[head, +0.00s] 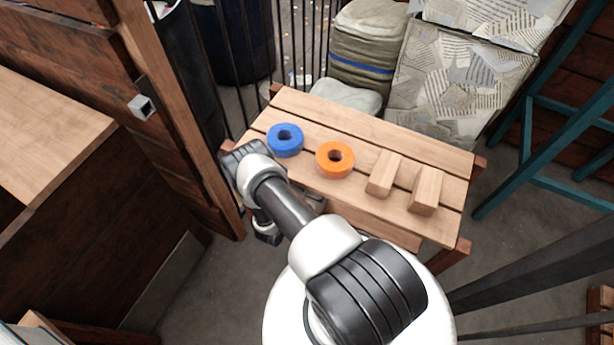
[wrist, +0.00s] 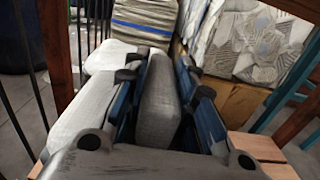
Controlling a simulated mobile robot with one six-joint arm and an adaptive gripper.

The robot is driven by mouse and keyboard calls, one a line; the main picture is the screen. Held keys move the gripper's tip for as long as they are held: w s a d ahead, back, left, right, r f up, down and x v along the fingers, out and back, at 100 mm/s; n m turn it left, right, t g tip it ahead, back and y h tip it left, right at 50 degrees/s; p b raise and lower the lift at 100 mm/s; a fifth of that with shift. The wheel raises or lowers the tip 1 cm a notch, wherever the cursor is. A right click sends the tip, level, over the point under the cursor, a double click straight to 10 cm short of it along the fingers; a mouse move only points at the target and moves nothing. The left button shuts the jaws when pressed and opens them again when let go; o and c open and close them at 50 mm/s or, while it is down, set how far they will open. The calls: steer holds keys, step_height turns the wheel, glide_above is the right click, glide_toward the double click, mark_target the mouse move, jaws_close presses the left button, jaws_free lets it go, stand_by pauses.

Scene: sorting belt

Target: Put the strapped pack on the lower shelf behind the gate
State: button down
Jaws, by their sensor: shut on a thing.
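My gripper (wrist: 166,84) is shut on a grey, slab-like pack (wrist: 158,108), held upright between its blue-sided fingers. I cannot make out a strap on its visible side. In the wrist view the gripper is low, between the reddish posts of the slatted stand, with light slats of the lower shelf (wrist: 262,149) at lower right. I cannot tell whether the pack touches the shelf. In the head view my arm reaches down at the front left of the stand's top (head: 320,111) and hides the held pack. The wooden gate (head: 172,95) with a metal latch stands at left.
On the stand's top are a blue ring (head: 285,140), an orange ring (head: 335,159) and two wooden blocks (head: 384,173) (head: 426,190). Blue-banded grey bundles (head: 362,45) and a teal frame (head: 527,120) are behind. A wooden counter (head: 50,130) is at left.

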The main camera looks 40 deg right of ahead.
step_height(320, 180, down, 3)
steer(key=shift+f+b, duration=0.2)
steer(key=shift+b, duration=0.65)
steer(key=shift+r, duration=0.1)
steer(key=c, duration=1.3)
jaws_free()
steer(key=shift+f, duration=0.2)
